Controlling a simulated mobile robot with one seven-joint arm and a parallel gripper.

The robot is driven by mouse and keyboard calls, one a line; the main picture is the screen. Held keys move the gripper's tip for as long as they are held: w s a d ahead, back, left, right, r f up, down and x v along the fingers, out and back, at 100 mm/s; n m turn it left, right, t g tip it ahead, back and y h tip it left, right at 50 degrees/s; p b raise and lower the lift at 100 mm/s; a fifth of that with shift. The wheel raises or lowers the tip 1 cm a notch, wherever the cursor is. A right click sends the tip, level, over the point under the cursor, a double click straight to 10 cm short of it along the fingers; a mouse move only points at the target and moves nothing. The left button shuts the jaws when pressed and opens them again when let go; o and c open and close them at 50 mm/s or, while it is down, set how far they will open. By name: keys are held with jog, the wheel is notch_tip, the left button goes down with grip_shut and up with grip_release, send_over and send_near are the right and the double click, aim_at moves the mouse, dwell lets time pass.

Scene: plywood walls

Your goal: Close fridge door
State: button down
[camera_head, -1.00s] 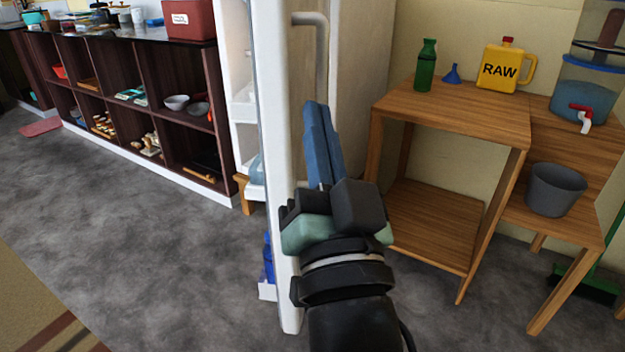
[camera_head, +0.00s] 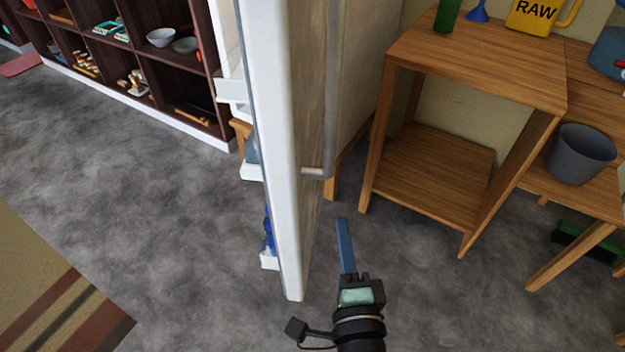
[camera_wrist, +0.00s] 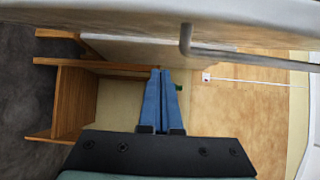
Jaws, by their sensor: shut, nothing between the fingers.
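The fridge door (camera_head: 287,150) stands open, seen nearly edge-on in the head view, with its shelves on its left side. Its handle (camera_head: 331,110) is a long bar on the right-hand face, with the lower mount near the door's lower half. In the wrist view the door (camera_wrist: 100,14) spans the top edge and the handle (camera_wrist: 240,55) runs to the right. My gripper (camera_head: 342,222) is to the right of the door's lower part, below the handle. Its blue fingers are together and empty, also in the wrist view (camera_wrist: 160,72). They appear apart from the door.
A wooden table (camera_head: 480,60) with a lower shelf stands at the right, with a grey bucket (camera_head: 581,154) on the adjoining stand. A dark shelf unit (camera_head: 180,85) is at the back left. The grey floor left of the door is clear up to a rug (camera_head: 55,290).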

jog(key=w+a+p, duration=0.2)
jog(key=w+a, duration=0.3)
jog(key=w, duration=0.3)
jog(key=shift+w, duration=0.3)
jog(key=shift+r, duration=0.1)
